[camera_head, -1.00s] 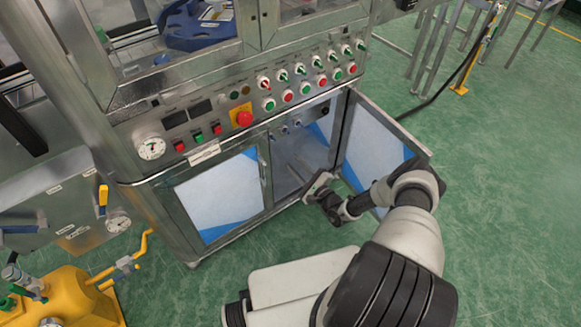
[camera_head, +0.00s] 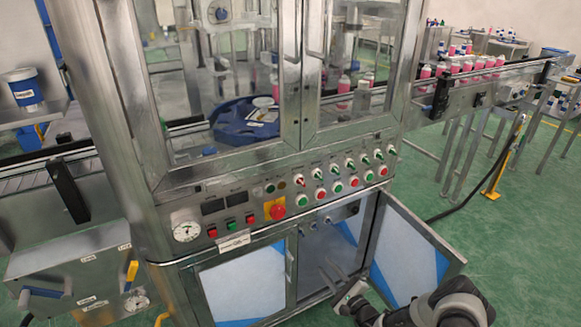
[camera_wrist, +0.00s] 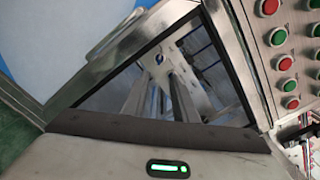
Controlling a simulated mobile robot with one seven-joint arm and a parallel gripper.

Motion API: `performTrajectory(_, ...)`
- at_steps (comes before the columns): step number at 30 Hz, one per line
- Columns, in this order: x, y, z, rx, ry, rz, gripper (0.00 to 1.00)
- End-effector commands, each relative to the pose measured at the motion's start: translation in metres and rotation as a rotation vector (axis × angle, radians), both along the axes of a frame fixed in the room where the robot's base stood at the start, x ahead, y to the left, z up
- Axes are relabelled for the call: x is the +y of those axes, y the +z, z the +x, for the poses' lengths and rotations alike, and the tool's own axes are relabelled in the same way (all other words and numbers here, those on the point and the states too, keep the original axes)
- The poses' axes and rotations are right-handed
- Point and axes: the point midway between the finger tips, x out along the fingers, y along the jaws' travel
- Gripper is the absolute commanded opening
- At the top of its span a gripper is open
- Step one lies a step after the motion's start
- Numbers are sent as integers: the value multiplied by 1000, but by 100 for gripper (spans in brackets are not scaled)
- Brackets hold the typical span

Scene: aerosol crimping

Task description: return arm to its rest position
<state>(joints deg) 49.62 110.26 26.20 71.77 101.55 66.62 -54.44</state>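My gripper (camera_head: 330,272) is at the front of the open lower cabinet (camera_head: 312,255) of the machine, low in the head view. Its two slim metal fingers point into the cabinet opening; most of my arm is cut off by the bottom edge. In the wrist view, the fingers (camera_wrist: 163,97) stand apart with a gap between them, and I see nothing held. The gripper body with a lit green lamp fills the bottom of that view.
The open right cabinet door (camera_head: 412,245) stands close beside my arm. The left door (camera_head: 243,285) is shut. A control panel (camera_head: 330,185) with buttons is above the opening. A conveyor (camera_head: 480,80) carries pink cans at right. Green floor (camera_head: 510,235) is clear at right.

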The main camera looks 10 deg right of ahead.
Motion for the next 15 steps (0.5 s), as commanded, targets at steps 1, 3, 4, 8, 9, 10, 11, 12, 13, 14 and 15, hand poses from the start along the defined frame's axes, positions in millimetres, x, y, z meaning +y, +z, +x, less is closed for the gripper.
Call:
performTrajectory(1,1,5,2,-5,14,-6,26)
performTrajectory(3,6,21,8,-17,60,-24,26)
performTrajectory(4,11,31,11,-25,91,-38,26)
performTrajectory(8,41,92,22,-61,297,-124,26)
performTrajectory(9,53,114,22,-69,374,-160,26)
performTrajectory(10,63,129,21,-73,432,-189,26)
performTrajectory(11,72,144,19,-75,489,-218,26)
performTrajectory(12,83,163,15,-76,561,-258,26)
performTrajectory(13,92,177,11,-78,614,-291,26)
performTrajectory(14,100,190,7,-77,665,-323,26)
performTrajectory(15,109,206,0,-74,729,-367,26)
